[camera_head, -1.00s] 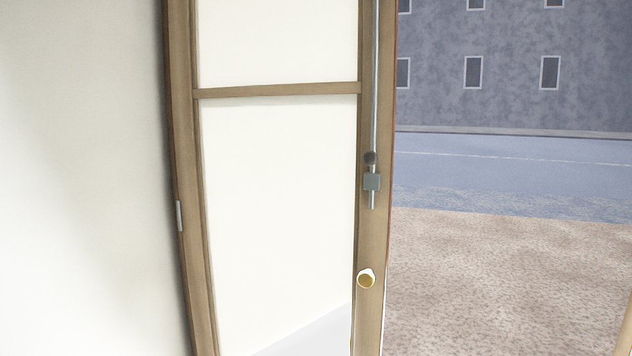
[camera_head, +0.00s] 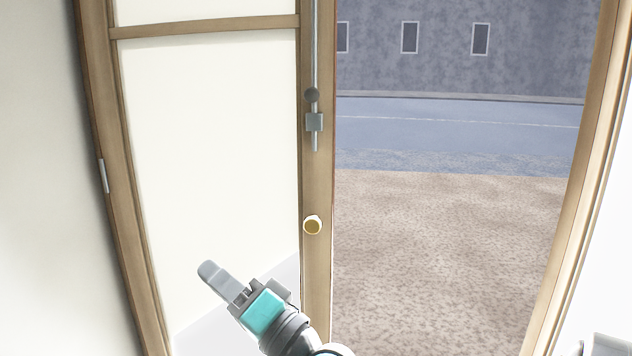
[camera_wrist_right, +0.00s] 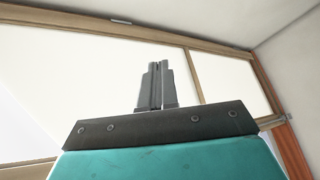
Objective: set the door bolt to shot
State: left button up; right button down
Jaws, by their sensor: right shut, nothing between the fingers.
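The door bolt is a long thin grey rod (camera_head: 315,45) running down the door's wooden edge stile. It has a round dark knob (camera_head: 312,95) and passes through a square grey guide (camera_head: 314,122), its lower end showing just below. My right gripper (camera_head: 207,271) is in front of the door's lower panel, below and left of the bolt, apart from it. Its fingers also show in the right wrist view (camera_wrist_right: 155,84), pressed together and empty. The bolt's top end is out of view. My left gripper is not in view.
The door (camera_head: 210,120) has pale panels and stands open beside a doorway. A brass knob (camera_head: 313,225) sits below the bolt. The other wooden door post (camera_head: 580,190) is at the right. Outside are brown ground and a grey building (camera_head: 440,45).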

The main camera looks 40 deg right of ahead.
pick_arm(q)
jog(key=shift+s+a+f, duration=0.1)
pick_arm(e)
jog(key=d+r+m+g+h, duration=0.1)
jog(key=d+r+m+h, duration=0.2)
jog(key=d+m+h, duration=0.3)
jog(key=d+r+m+g+h, duration=0.1)
jog(key=d+r+m+h, duration=0.2)
jog(key=d+m+h, duration=0.4)
jog(key=s+d+r+m+g+h, duration=0.1)
jog(key=d+r+m+h, duration=0.2)
jog(key=d+m+h, duration=0.3)
jog(key=m+h, duration=0.5)
jog(key=m, duration=0.4)
jog(key=shift+d+r, duration=0.25)
jog(key=shift+r, duration=0.15)
pick_arm(q)
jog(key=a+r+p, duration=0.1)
jog(key=p, duration=0.1)
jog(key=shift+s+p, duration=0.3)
jog(key=shift+p, duration=0.1)
pick_arm(e)
jog(key=x, duration=0.4)
jog(key=a+r+x, duration=0.1)
jog(key=x, duration=0.3)
jog(key=a+x, duration=0.1)
jog(key=x, duration=0.3)
jog(key=shift+w+d+r, duration=0.2)
jog(key=shift+w+r, duration=0.15)
jog(key=shift+r, duration=0.2)
